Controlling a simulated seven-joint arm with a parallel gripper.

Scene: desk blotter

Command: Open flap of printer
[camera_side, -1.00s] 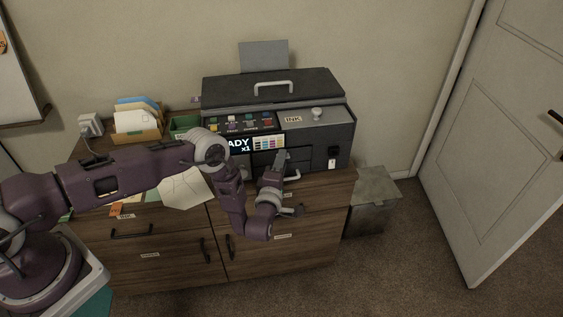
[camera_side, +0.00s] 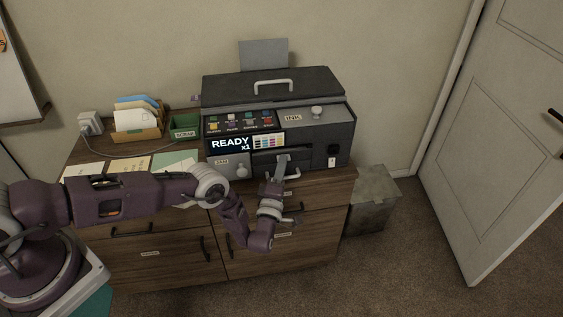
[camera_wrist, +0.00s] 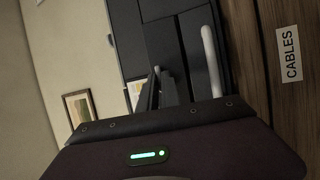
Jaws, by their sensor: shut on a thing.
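The dark printer (camera_side: 330,135) stands on the wooden cabinet. Its top lid, with a pale handle (camera_side: 272,83), is down. A grey panel with a round knob and a JAM label (camera_side: 222,161) is at the front left. An INK label (camera_side: 293,117) and another knob are on the upper right. My gripper (camera_side: 283,157) is at the front centre, shut on a part of the printer front; its fingers hide which part. The wrist view shows the fingers (camera_wrist: 157,85) close together against the dark front, with a pale bar handle (camera_wrist: 211,60) to their right.
A box of envelopes (camera_side: 137,122) and a green SCRAP bin (camera_side: 185,126) stand left of the printer. Papers (camera_side: 175,159) lie on the cabinet behind my arm. A metal bin (camera_side: 372,200) is on the floor at right. The floor before the door is clear.

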